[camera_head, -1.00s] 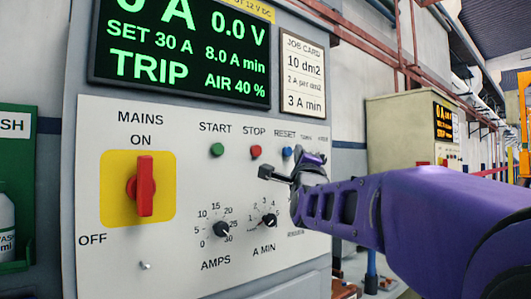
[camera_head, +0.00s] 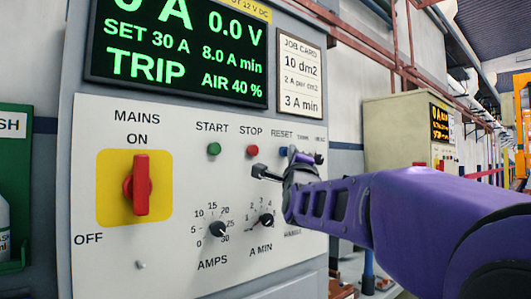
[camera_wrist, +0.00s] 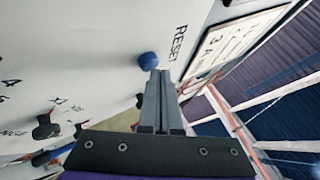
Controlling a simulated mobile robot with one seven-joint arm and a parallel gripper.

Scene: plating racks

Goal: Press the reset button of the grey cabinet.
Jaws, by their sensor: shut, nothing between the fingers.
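The grey cabinet (camera_head: 75,200) fills the left and middle of the head view, with its white control panel facing me. The blue reset button (camera_head: 283,152) sits under the RESET label, right of the red stop button, and my gripper partly covers its right side. In the wrist view the blue button (camera_wrist: 148,60) is just beyond the fingertips. My gripper (camera_head: 294,156) is shut and empty in front of the panel. In the wrist view its closed fingers (camera_wrist: 158,75) point at the button's lower edge; I cannot tell whether they touch it.
A green start button (camera_head: 214,149) and red stop button (camera_head: 252,151) are left of reset. The red mains switch (camera_head: 141,185) stands upright at ON. Two black knobs, amps (camera_head: 217,229) and A min (camera_head: 266,220), are below. The display (camera_head: 180,50) reads TRIP. A second cabinet (camera_head: 395,130) stands behind.

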